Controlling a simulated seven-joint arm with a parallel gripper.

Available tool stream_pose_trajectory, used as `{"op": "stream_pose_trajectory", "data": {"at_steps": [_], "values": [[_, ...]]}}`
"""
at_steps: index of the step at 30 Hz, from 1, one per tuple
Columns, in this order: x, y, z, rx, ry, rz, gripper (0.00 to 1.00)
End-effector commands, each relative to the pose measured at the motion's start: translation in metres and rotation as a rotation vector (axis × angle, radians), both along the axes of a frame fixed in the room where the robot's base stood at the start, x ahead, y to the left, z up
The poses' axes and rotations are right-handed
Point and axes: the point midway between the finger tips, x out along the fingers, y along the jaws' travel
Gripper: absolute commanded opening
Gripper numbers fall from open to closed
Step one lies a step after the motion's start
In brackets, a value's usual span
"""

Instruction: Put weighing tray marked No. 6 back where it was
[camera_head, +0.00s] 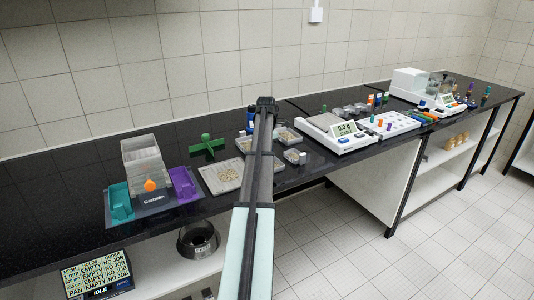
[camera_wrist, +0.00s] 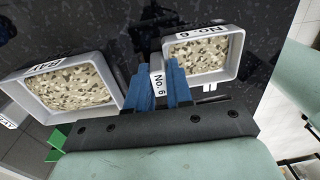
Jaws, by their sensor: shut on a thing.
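The tab appears to belong to this tray. Whether the tray touches the counter I cannot tell. In the head view, my arm hides most of the gripper's surroundings; a grey tray with contents (camera_head: 290,136) shows just right of the arm.

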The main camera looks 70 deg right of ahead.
Motion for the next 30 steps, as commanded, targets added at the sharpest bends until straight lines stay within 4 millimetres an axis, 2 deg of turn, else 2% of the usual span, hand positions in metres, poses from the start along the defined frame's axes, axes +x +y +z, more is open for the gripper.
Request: {"op": "stream_pose_trajectory", "data": {"at_steps": [2, 3, 11, 18, 22, 26, 30], "values": [[0.0, 0.0, -0.001, 0.0, 0.0, 0.0, 0.0], [0.0, 0.0, -0.002, 0.0, 0.0, 0.0, 0.21], [0.0, 0.0, -0.001, 0.0, 0.0, 0.0, 0.46], [0.0, 0.0, -0.001, 0.0, 0.0, 0.0, 0.46], [0.0, -0.001, 0.006, 0.0, 0.0, 0.0, 0.46], [0.001, -0.002, 0.024, -0.001, 0.0, 0.0, 0.46], [0.002, -0.003, 0.05, -0.002, -0.001, 0.0, 0.46]]}}
